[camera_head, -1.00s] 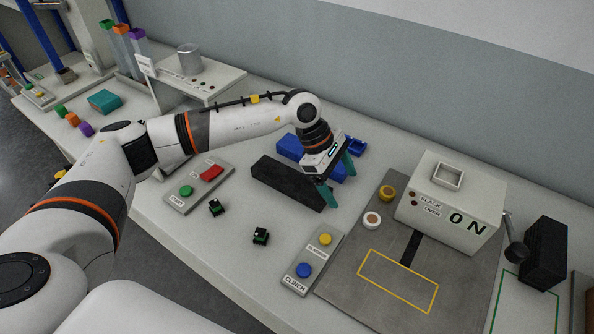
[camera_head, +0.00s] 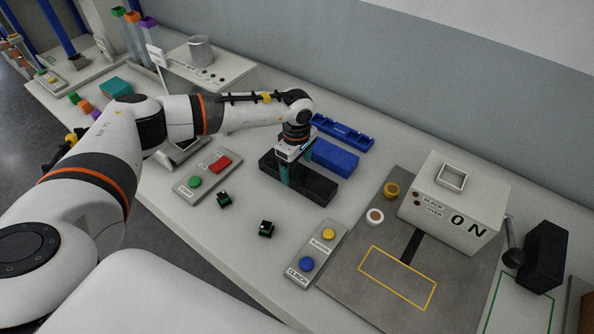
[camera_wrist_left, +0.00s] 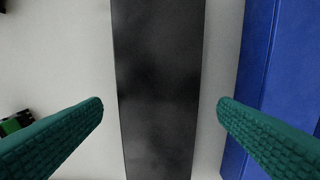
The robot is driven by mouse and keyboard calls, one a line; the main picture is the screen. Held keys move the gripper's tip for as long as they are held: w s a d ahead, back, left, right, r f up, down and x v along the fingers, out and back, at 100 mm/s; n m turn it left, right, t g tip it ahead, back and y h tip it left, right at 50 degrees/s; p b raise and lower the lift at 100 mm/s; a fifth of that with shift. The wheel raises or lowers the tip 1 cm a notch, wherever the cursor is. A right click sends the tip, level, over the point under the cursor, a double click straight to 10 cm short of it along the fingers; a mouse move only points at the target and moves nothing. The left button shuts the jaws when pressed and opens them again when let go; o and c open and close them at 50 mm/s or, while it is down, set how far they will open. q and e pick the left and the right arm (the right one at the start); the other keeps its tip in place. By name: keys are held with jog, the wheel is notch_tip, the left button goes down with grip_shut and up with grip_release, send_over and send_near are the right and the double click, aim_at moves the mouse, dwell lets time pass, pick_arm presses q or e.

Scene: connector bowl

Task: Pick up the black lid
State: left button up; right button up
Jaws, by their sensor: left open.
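The black lid (camera_head: 318,189) is a long dark bar lying on the white table, in the middle of the head view. My left gripper (camera_head: 296,166) is over it, pointing down, with its teal fingers open. In the left wrist view the lid (camera_wrist_left: 160,90) runs top to bottom between the two fingers (camera_wrist_left: 160,106), with a gap on each side. It is not gripped. The gripper hides part of the lid in the head view. My right gripper is not in view.
A blue box (camera_head: 336,158) lies close behind the lid, with a blue tray (camera_head: 343,131) beyond. Two small green-black connectors (camera_head: 266,229) lie in front. A start button panel (camera_head: 184,187), a clinch panel (camera_head: 296,270) and a white ON machine (camera_head: 440,225) stand around.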

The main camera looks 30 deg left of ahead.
aim_at(297, 172)
pick_arm(q)
jog(key=shift+d+f+p, duration=0.1)
jog(key=shift+f+p, duration=0.2)
jog(key=shift+f, duration=1.3)
jog(key=shift+c, duration=0.4)
jog(key=c, duration=1)
jog(key=shift+r, duration=0.1)
